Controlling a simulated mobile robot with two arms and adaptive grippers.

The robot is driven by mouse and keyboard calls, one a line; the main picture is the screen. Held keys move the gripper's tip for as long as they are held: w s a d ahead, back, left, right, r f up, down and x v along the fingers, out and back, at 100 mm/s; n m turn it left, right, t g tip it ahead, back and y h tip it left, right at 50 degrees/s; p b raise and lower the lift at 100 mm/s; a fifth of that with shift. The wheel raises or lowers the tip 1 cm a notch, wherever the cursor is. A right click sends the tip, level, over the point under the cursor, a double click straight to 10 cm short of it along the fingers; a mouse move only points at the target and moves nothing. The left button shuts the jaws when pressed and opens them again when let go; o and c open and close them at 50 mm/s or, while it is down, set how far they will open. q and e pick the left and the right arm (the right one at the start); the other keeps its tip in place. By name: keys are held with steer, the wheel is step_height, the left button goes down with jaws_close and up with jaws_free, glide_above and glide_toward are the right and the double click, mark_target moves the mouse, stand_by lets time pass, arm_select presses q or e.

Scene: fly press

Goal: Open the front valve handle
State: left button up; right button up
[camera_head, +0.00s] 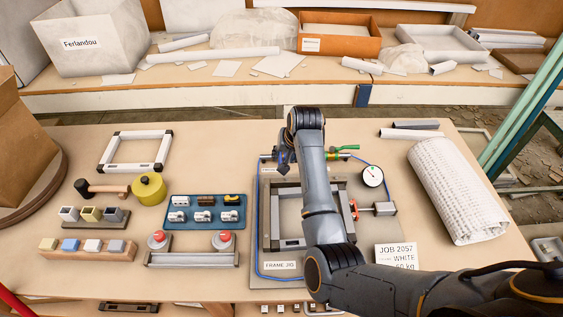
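The frame jig board (264,276) lies on the table, with dark bars around an open middle. A green lever handle (344,147) shows at the board's back edge, just right of my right arm. A small red handle (354,208) shows on the board's right side, beside a grey metal block (384,209). The frames do not show which one is the front valve handle. My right gripper (284,166) hangs over the back left of the jig, left of the green handle and apart from it. My own arm partly hides it, and its finger opening is unclear. My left gripper is out of view.
A round gauge (373,176) stands right of the jig, with blue tubing around the board. A white mesh roll (457,190) lies at the right. A button bar (192,259), a blue tray (205,226) and a white frame (136,134) lie left.

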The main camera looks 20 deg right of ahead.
mark_target(280, 158)
steer(key=x, duration=0.5)
steer(key=shift+w+d+f, duration=0.2)
steer(key=shift+d+f, duration=0.05)
steer(key=shift+f, duration=0.15)
steer(key=shift+w+f, duration=0.15)
steer(key=shift+f, duration=0.15)
steer(key=shift+w+f, duration=0.2)
steer(key=shift+f, duration=0.2)
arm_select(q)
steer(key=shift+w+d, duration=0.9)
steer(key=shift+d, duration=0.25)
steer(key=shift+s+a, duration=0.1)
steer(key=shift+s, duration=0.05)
arm_select(e)
jaws_close()
